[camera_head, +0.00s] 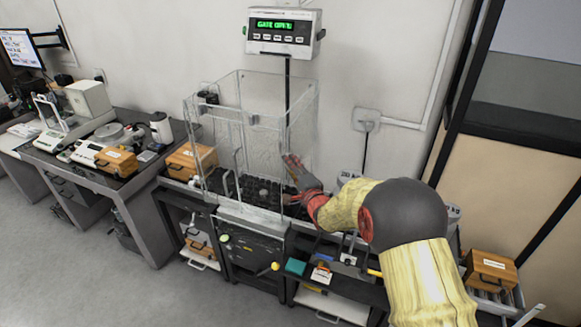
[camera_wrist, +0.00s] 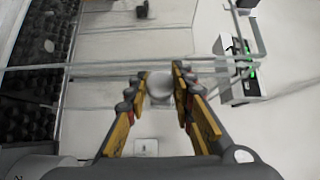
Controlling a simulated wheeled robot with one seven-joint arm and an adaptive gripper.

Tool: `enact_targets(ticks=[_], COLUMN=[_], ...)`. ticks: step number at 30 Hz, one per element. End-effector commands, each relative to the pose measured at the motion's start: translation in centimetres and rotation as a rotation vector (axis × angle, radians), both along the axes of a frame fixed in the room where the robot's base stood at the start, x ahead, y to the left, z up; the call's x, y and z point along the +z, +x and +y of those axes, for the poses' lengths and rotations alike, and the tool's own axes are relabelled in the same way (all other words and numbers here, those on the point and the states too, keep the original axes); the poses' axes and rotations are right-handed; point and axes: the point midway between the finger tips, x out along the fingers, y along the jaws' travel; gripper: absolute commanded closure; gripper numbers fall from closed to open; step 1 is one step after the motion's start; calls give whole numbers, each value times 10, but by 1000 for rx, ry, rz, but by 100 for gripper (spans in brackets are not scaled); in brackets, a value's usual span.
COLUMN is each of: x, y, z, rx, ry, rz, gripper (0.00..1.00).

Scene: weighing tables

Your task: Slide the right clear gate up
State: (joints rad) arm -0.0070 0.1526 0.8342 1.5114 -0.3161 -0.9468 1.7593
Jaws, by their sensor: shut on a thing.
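The clear weighing enclosure (camera_head: 215,120) stands on the middle table, with transparent walls and a dark bumpy floor inside. The right clear gate is hard to tell from the other panels. My gripper (camera_head: 296,178) is at the enclosure's right side, its red and grey fingers near the clear panel. In the wrist view my gripper (camera_wrist: 160,85) has its yellow-sided fingers shut on either side of a round pale knob (camera_wrist: 160,88). Clear panel edges run across just beyond the fingertips. The dark bumpy floor (camera_wrist: 28,100) shows at the left.
A wall display (camera_head: 283,32) above the enclosure shows green text that seems to read "GATE OPEN". A wooden box (camera_head: 190,160) stands left of the enclosure. Another wooden box (camera_head: 490,270) is at the far right. A grey bench (camera_head: 120,185) with instruments is at the left.

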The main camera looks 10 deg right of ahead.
Motion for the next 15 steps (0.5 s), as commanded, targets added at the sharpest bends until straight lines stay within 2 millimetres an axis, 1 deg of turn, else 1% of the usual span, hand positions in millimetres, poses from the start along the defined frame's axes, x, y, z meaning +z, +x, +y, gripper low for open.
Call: enact_targets(ticks=[1,2,3,12,15], x=[7,7,7,5,5], y=[1,2,2,1,1], z=[0,0,0,0,0], rx=[0,0,0,0,0], ry=[2,1,1,0,1], rz=[-11,-12,-12,-9,-8], gripper=[100,100,74,58,58])
